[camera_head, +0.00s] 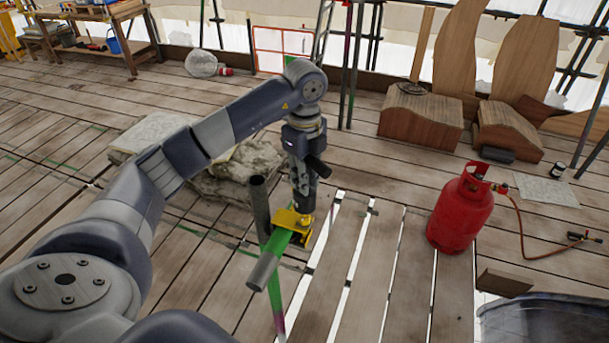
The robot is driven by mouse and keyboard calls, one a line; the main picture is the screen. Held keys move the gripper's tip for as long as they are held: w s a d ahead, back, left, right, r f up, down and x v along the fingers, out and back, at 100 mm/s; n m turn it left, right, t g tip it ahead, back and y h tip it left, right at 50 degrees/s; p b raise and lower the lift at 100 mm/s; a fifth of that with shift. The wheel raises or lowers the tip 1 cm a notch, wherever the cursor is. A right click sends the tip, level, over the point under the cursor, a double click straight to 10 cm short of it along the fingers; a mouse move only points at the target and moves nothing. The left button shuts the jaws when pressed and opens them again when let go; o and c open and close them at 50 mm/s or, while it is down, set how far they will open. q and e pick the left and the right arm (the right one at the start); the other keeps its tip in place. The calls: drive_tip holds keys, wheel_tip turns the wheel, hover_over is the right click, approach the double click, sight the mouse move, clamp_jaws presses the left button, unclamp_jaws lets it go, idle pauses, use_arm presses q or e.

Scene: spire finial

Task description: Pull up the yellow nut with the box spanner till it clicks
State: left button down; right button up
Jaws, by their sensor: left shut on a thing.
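The yellow nut (307,218) shows at the lower right of a yellow coupler (287,218) on scaffold tubes. My left gripper (303,178) comes down from above and points at the nut. It is shut on a dark, upright tool, which I take for the box spanner (304,200). The tool's lower end is at or just above the nut; I cannot tell whether it sits over it. The fingers and the tool are small and dark, so the grip is hard to see. My right gripper is not in view.
Stone slabs (235,172) lie behind. A red gas bottle (461,212) with a hose stands to the right. The plank deck has open gaps between boards.

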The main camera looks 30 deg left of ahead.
sight(305, 197)
use_arm(q)
drive_tip(key=shift+w+f+b, duration=0.1)
drive_tip(key=shift+f+b, duration=0.2)
drive_tip(key=shift+f, duration=0.25)
drive_tip(key=shift+f+b, duration=0.4)
drive_tip(key=shift+f, duration=0.15)
drive_tip(key=shift+f+b, duration=1.65)
drive_tip(key=shift+f, duration=0.55)
drive_tip(key=m+b, duration=0.1)
drive_tip(key=m, duration=0.2)
drive_tip(key=shift+m, duration=0.4)
drive_tip(key=m, duration=0.2)
drive_tip(key=shift+r+m+b, duration=0.1)
drive_tip(key=shift+m+b, duration=0.2)
drive_tip(key=shift+b, duration=0.05)
drive_tip(key=shift+m, duration=0.3)
drive_tip(key=shift+r+p, duration=2.75)
drive_tip(key=shift+r, duration=1.1)
drive_tip(key=shift+f, duration=0.1)
